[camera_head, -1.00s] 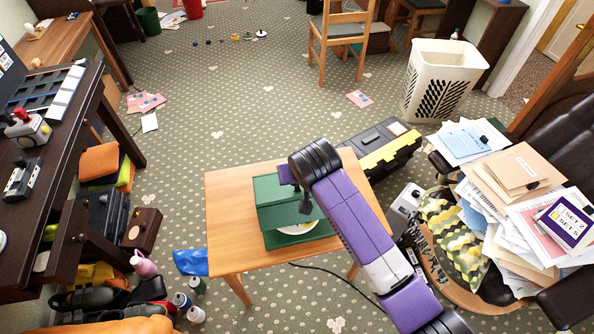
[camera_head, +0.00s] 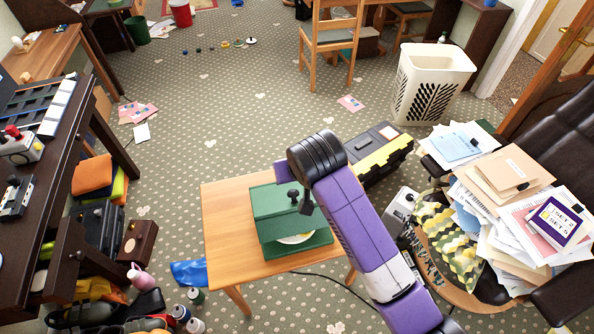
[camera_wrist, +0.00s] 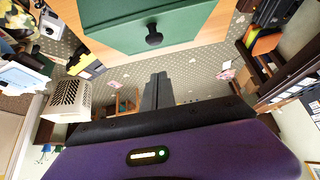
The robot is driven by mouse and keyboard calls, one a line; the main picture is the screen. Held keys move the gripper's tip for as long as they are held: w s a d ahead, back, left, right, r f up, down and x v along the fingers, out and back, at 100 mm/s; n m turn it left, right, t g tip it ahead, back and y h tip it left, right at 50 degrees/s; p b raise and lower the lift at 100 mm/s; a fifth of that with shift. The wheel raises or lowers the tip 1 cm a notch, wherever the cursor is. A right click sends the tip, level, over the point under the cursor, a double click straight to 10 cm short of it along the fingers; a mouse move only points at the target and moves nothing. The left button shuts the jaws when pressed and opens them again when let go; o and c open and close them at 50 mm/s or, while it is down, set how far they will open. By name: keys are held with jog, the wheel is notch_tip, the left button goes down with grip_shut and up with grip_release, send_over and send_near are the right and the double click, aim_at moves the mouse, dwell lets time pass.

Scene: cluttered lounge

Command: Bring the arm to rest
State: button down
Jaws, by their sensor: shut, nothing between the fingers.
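My purple arm reaches up from the bottom right of the head view to a black joint (camera_head: 317,155) above the small wooden table (camera_head: 225,225). My gripper's fingers (camera_wrist: 157,92) show in the wrist view, dark, pressed together and empty. In the head view the arm mostly hides the gripper. A green box (camera_head: 275,210) stands on the table below and beside the arm, with something pale (camera_head: 296,239) partly visible at its front. In the wrist view the green box (camera_wrist: 180,22) shows with its black knob (camera_wrist: 153,38), apart from the fingers.
A toolbox (camera_head: 378,155) lies behind the table. A white basket (camera_head: 430,85) and a chair (camera_head: 335,45) stand farther back. A paper-covered armchair (camera_head: 500,215) is at right, a dark desk (camera_head: 75,130) at left. Patterned carpet (camera_head: 220,110) is mostly clear behind the table.

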jog(key=shift+s+f+v, duration=0.1)
jog(key=shift+s+v, duration=0.05)
jog(key=shift+v, duration=1.1)
jog(key=shift+s+f+v, duration=0.1)
jog(key=shift+s+v, duration=0.05)
jog(key=shift+v, duration=1.1)
jog(key=shift+d, duration=0.1)
notch_tip(320, 180, up, 8)
jog(key=w+a+t+y, duration=0.2)
jog(key=t+y, duration=0.2)
jog(key=t, duration=0.3)
jog(key=s+d+f+m+h, duration=0.1)
jog(key=s+d, duration=0.6)
jog(key=s, duration=0.7)
jog(key=s+d+f+m+h+b, duration=0.1)
jog(key=s+d+f+h, duration=0.2)
jog(key=s+d, duration=0.4)
jog(key=s+d+f+m+t+h+b, duration=0.1)
jog(key=s+d+f, duration=0.2)
jog(key=s, duration=1.8)
jog(key=d, duration=0.4)
jog(key=shift+s+d+h, duration=0.3)
jog(key=shift+d+h, duration=0.05)
jog(key=shift+h, duration=0.05)
